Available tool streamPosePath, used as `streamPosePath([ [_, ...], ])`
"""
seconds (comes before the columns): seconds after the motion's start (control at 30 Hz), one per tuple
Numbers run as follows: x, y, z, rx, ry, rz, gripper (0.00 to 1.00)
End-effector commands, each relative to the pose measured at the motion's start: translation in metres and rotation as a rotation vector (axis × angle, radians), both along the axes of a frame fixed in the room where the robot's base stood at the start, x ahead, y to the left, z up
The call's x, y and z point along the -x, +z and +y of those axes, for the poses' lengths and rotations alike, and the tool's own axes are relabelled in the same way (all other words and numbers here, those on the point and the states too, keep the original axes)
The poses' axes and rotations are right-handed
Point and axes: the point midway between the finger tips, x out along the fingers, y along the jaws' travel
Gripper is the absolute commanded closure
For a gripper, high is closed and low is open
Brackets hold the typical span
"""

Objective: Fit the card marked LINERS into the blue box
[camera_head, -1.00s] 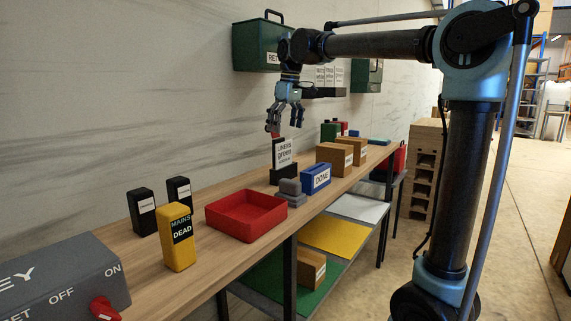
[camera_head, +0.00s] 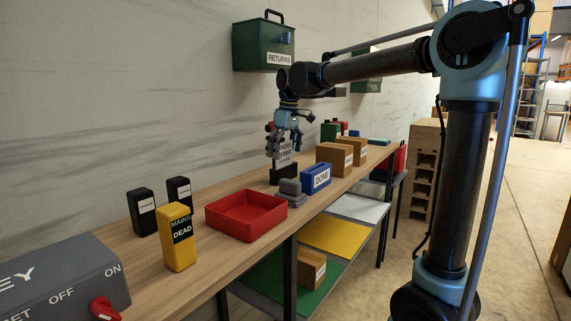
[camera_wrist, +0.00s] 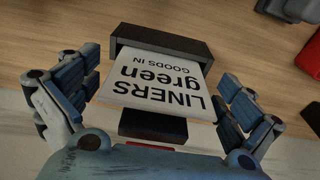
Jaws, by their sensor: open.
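The white card marked LINERS (camera_wrist: 155,82) reads "LINERS green GOODS IN" and stands in a dark holder (camera_wrist: 160,40) on the bench. In the head view the card (camera_head: 285,155) is partly covered by my fingers, and the holder (camera_head: 283,174) shows below it. My gripper (camera_head: 285,148) is open and comes down from above around the card. In the wrist view its fingers (camera_wrist: 155,88) are on either side of the card, with gaps between. The blue box (camera_head: 316,179), labelled DONE, stands just to the right of the holder.
A grey stepped block (camera_head: 291,192) stands in front of the holder, and a red tray (camera_head: 246,216) is to the left. Cardboard boxes (camera_head: 335,158) stand beyond the blue box. A green RETURNS box (camera_head: 264,46) hangs on the wall behind my arm.

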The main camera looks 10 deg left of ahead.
Motion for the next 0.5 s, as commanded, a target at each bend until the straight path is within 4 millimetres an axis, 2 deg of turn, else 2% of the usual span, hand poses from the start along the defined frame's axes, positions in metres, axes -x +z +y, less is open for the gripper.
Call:
streamPosePath([
  [0.1, 0.0, 0.0002, 0.0001, 0.0, 0.0, 0.0, 0.02],
  [0.2, 0.0, 0.0002, 0.0001, 0.0, 0.0, 0.0, 0.24],
  [0.27, 0.0, 0.0002, 0.0001, 0.0, 0.0, 0.0, 0.34],
  [0.5, -0.0001, 0.0002, -0.0001, 0.0, 0.0, 0.0, 0.35],
])
